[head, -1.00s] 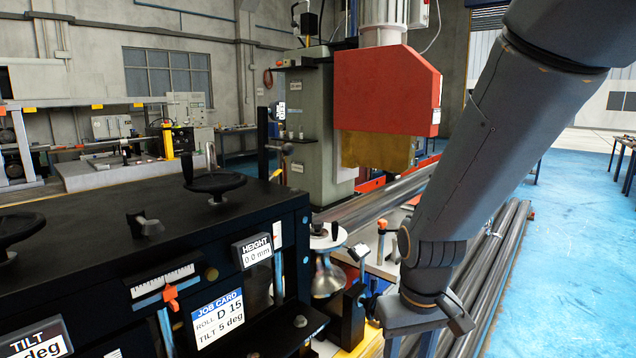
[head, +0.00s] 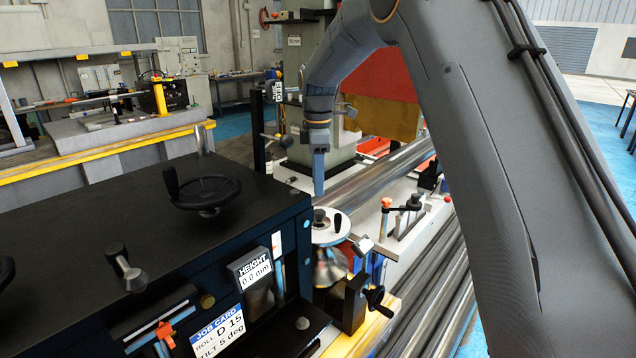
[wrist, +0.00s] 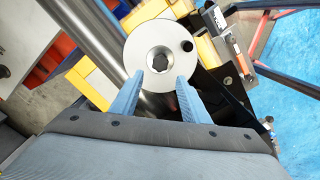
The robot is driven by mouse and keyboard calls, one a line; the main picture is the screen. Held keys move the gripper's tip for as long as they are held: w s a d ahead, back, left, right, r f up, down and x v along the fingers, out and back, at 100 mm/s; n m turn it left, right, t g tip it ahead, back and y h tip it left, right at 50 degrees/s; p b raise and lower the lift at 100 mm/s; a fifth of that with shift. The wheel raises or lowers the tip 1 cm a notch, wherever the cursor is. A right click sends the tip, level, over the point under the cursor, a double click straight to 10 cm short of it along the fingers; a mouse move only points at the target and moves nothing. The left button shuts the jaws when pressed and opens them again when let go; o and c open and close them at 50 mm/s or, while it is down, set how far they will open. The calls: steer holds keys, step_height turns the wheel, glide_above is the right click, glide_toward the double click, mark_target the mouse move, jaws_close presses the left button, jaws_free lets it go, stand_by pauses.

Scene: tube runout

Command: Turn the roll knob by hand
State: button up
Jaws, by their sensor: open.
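The roll knob is a white disc (head: 332,226) with a dark hub and a small black handle peg, on top of a shiny metal roll (head: 330,268). In the wrist view the disc (wrist: 161,66) lies just ahead of my fingertips, with its hub centred and its peg at upper right. My gripper (head: 319,190) points down just above the disc in the head view. In the wrist view its two blue fingers (wrist: 158,78) are apart with nothing between them. The fingertips overlap the disc's near edge in the picture; I cannot tell whether they touch it.
A black cabinet (head: 120,200) with handwheels stands at the left. Its job card (head: 217,333) reads roll D 15, tilt 5 deg; the height display (head: 254,273) reads 0.0 mm. A long steel tube (head: 375,180) runs behind the disc. A black-handled clamp (head: 376,298) stands close at right.

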mark_target(319, 211)
steer(key=f+b, duration=0.4)
steer(key=f, duration=0.4)
steer(key=shift+d+b, duration=0.2)
steer(key=shift+b, duration=0.2)
steer(key=shift+r, duration=0.15)
steer(key=shift+p, duration=0.3)
steer(key=c, duration=0.8)
